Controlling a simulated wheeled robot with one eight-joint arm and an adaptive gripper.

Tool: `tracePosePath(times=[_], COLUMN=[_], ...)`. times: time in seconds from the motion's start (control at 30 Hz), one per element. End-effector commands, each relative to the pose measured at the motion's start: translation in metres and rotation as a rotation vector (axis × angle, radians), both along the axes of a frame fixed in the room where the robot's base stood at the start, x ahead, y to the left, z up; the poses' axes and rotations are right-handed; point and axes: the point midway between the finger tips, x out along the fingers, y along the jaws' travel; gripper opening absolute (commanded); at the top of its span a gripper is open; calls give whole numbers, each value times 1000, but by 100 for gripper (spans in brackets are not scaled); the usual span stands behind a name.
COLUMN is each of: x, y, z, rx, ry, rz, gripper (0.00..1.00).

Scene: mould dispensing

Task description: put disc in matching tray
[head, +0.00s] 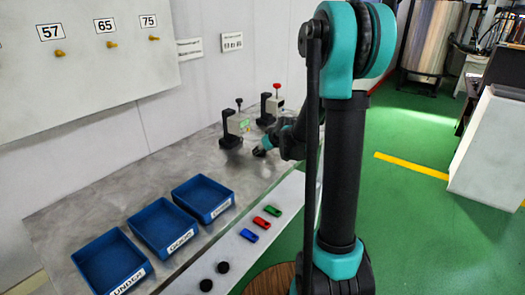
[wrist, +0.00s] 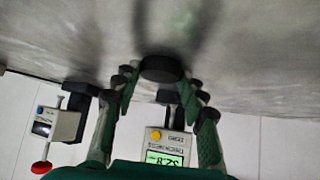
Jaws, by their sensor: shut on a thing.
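My gripper (wrist: 162,76) is shut on a black disc (wrist: 162,68), which sits between its fingertips in the wrist view. In the head view my gripper (head: 260,152) is at the back of the metal table, near the gauges, and the disc cannot be made out. A gauge (head: 237,124) with a lit green display is close by; the wrist view shows its display (wrist: 165,158) upside down, seemingly 52.8. Three blue trays stand in a row: one labelled UNDER (head: 80,262), one GOOD (head: 136,227), and a third (head: 177,193) whose label is hard to read.
A second gauge (head: 275,104) with a red knob stands farther back. Two black discs (head: 223,267) and red, green and blue pieces (head: 267,223) lie on the front ledge. A wall board (head: 85,60) has pegs under 57, 65 and 75. Table space between trays and gauges is clear.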

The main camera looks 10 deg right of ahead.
Motion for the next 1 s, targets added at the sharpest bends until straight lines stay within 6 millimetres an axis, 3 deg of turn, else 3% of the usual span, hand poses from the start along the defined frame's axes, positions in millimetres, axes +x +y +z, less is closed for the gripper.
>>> tracePosePath(times=[0.23, 0.27, 0.43, 0.77, 1.0], x=[0, 0, 0, -1, -15], y=[0, 0, 0, -1, -7], z=[0, 0, 0, 1, 16], rx=[0, 0, 0, 0, 0], ry=[0, 0, 0, 0, 0], rz=[0, 0, 0, 0, -3], gripper=[14, 45, 66, 66, 66])
